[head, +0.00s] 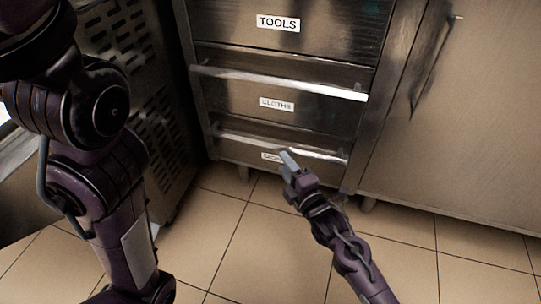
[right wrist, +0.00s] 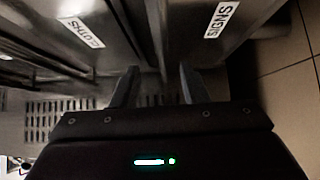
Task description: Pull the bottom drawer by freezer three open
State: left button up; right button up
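The bottom drawer (head: 233,151) is the lowest of the steel drawer stack. It looks flush with the drawers above. Its label is partly hidden by my gripper in the head view; the right wrist view shows the label "SIGNS" (right wrist: 222,20). Its long bar handle (head: 240,138) runs across the top of its front. My right gripper (head: 287,160) is at this handle, right of the drawer's middle. In the right wrist view its fingers (right wrist: 158,88) are apart, and a bar seems to run between them. I cannot tell whether they touch it. My left gripper is outside the head view.
Above are the "CLOTHS" drawer (head: 310,115) and the "TOOLS" drawer (head: 335,30). A steel door with a vertical handle (head: 432,65) stands at the right. A slotted panel (head: 150,75) is at the left. The tiled floor (head: 265,245) in front is clear.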

aim_at(273, 149)
jog(key=b+x, duration=0.2)
jog(key=x, duration=0.3)
jog(key=shift+w+f+b, duration=0.15)
jog(key=shift+f+b, duration=0.05)
jog(key=shift+b, duration=0.15)
jog(key=shift+w+a+r, duration=0.1)
jog(key=shift+w+a, duration=0.1)
jog(key=shift+w, duration=0.2)
jog(key=shift+c, duration=0.3)
grip_shut()
